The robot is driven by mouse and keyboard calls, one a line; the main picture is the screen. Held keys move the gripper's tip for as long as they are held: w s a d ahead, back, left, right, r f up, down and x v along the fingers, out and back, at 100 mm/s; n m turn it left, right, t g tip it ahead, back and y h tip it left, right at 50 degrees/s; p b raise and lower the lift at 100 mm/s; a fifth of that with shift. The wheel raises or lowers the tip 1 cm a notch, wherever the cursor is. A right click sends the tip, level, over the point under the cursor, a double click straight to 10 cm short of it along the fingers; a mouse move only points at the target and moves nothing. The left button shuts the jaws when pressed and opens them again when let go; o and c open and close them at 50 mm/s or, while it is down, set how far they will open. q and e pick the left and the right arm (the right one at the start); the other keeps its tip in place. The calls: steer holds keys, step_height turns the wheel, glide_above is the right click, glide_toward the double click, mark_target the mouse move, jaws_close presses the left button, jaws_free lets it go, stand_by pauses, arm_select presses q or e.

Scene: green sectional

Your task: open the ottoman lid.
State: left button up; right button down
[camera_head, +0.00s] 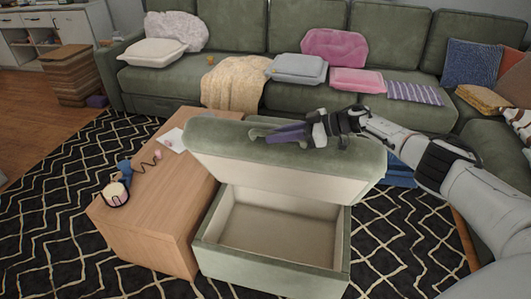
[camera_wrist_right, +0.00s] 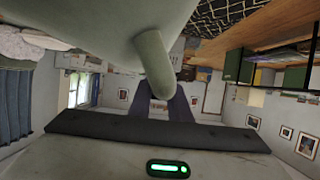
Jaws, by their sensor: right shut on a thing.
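The green ottoman (camera_head: 268,270) stands open on the rug, with its pale inside showing and empty where visible. Its lid (camera_head: 345,165) is raised and tilted above the box, with the cream underside facing the front. My right gripper (camera_head: 278,134) is at the top of the lid, shut on the lid's green handle (camera_head: 256,132). The handle also shows in the right wrist view (camera_wrist_right: 153,62), where it lies in front of the purple-grey fingers (camera_wrist_right: 165,105). My left gripper is in neither view.
A wooden table (camera_head: 140,220) stands close to the ottoman's left, with a candle cup (camera_head: 116,195) and a blue item (camera_head: 124,168) on it. The green sectional (camera_head: 235,45) with cushions runs behind the lid. The patterned rug (camera_head: 40,200) is open at left.

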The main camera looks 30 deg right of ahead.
steer(key=shift+w+d+r, duration=0.35)
steer(key=c, duration=1.6)
jaws_free()
steer(key=shift+c, duration=0.2)
steer(key=shift+s+d+r, duration=0.15)
steer(key=shift+s+d, duration=0.05)
steer(key=shift+d, duration=0.1)
steer(key=p+v, duration=0.1)
steer(key=v, duration=0.8)
steer(key=shift+s+d+r, duration=0.1)
steer(key=shift+s, duration=0.15)
